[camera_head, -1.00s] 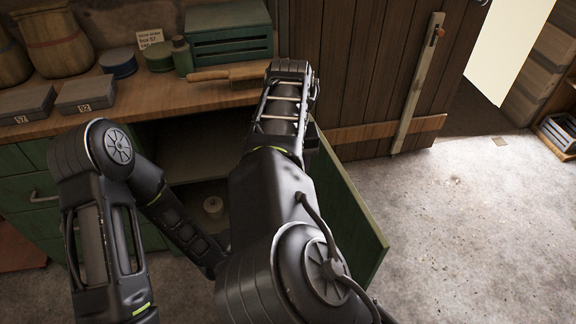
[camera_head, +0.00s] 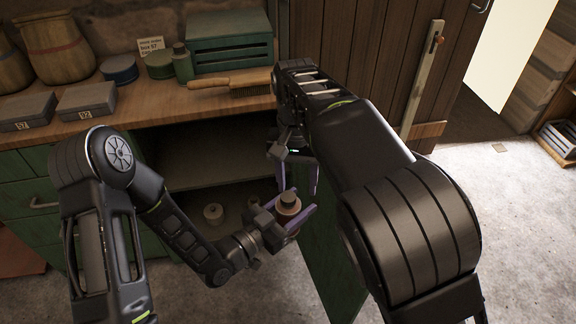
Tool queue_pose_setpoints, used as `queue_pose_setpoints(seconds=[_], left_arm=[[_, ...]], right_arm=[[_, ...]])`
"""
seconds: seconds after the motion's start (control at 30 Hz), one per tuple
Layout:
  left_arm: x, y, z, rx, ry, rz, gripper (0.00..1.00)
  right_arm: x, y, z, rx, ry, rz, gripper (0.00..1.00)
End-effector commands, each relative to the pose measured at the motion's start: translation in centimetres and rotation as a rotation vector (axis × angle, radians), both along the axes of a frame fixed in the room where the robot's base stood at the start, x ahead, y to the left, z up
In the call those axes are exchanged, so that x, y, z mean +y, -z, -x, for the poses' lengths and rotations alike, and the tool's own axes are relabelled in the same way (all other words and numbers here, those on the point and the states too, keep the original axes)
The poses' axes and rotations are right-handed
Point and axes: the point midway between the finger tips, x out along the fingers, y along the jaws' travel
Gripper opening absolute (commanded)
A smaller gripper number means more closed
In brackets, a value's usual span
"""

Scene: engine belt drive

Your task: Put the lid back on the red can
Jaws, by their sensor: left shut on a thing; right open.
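A small brownish-red can (camera_head: 288,209) with a dark round top is in front of the open cupboard. My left gripper (camera_head: 291,221) is shut on it, with purple fingers on either side, and holds it up off the floor. My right gripper (camera_head: 298,180) is open just above and behind the can, its purple fingers pointing down and apart. I see nothing between its fingers. I cannot tell whether the dark top is a lid or the can's bare neck. No separate lid stands out.
The open cupboard door (camera_head: 340,262) is at right, partly behind my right arm.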

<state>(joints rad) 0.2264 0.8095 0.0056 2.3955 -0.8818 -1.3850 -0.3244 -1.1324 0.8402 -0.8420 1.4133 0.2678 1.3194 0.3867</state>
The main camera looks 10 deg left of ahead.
Motion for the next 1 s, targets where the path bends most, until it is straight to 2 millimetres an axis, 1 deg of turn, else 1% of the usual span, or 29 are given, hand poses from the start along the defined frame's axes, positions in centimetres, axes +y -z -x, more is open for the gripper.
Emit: queue_pose_setpoints(seconds=[0.03,0.1,0.3,0.4,0.5,0.6,0.7,1.0], left_arm=[[0.0,-0.1,0.0,-0.003,0.0,0.001,0.0],[0.0,-0.1,0.0,-0.003,0.0,0.001,0.0],[0.0,-0.1,0.0,-0.002,0.0,0.001,0.0],[0.0,-0.1,0.0,-0.002,0.0,0.001,0.0],[0.0,-0.1,0.0,-0.003,0.0,0.001,0.0],[0.0,-0.1,0.0,-0.002,0.0,0.001,0.0],[0.0,-0.1,0.0,-0.002,0.0,0.001,0.0],[0.0,-0.1,0.0,-0.002,0.0,0.001,0.0]], right_arm=[[0.2,-0.3,0.1,0.011,-0.149,-0.013,0.5],[0.5,-0.8,0.4,0.02,-0.375,-0.028,0.5],[1.3,-2.7,0.6,0.018,-0.987,-0.059,0.5],[1.6,-3.6,0.7,0.009,-1.231,-0.064,0.5],[1.7,-4.4,0.7,0.0,-1.406,-0.065,0.5],[1.8,-4.9,0.6,-0.005,-1.513,-0.061,0.5],[1.9,-5.1,0.7,-0.007,-1.56,-0.06,0.5],[1.9,-5.0,0.7,-0.007,-1.566,-0.059,0.5]])
